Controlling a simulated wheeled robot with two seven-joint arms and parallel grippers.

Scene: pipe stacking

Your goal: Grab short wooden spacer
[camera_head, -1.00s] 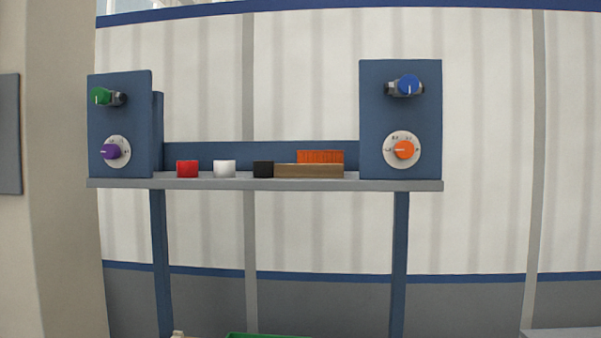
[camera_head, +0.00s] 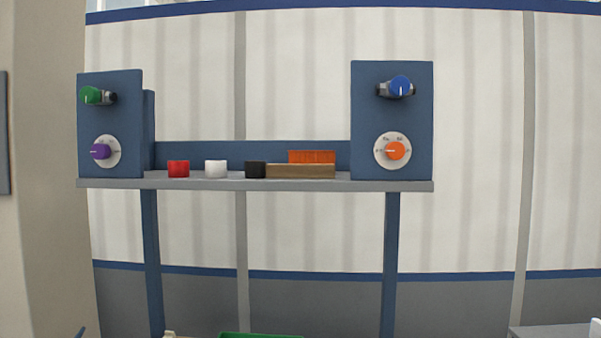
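A brown wooden block (camera_head: 300,171), which looks like the wooden spacer, lies flat along the front of the grey shelf (camera_head: 300,186). An orange block (camera_head: 312,156) stands just behind it and shows above its top. A black piece (camera_head: 255,170) sits close against the block's left end. I see no other wooden piece on the shelf. Neither of my grippers is in view.
A white piece (camera_head: 216,169) and a red piece (camera_head: 179,169) sit further left on the shelf. Blue panels with knobs flank it, left (camera_head: 122,120) and right (camera_head: 363,120). A green edge (camera_head: 260,335) shows at the bottom, and a grey surface (camera_head: 550,331) at lower right.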

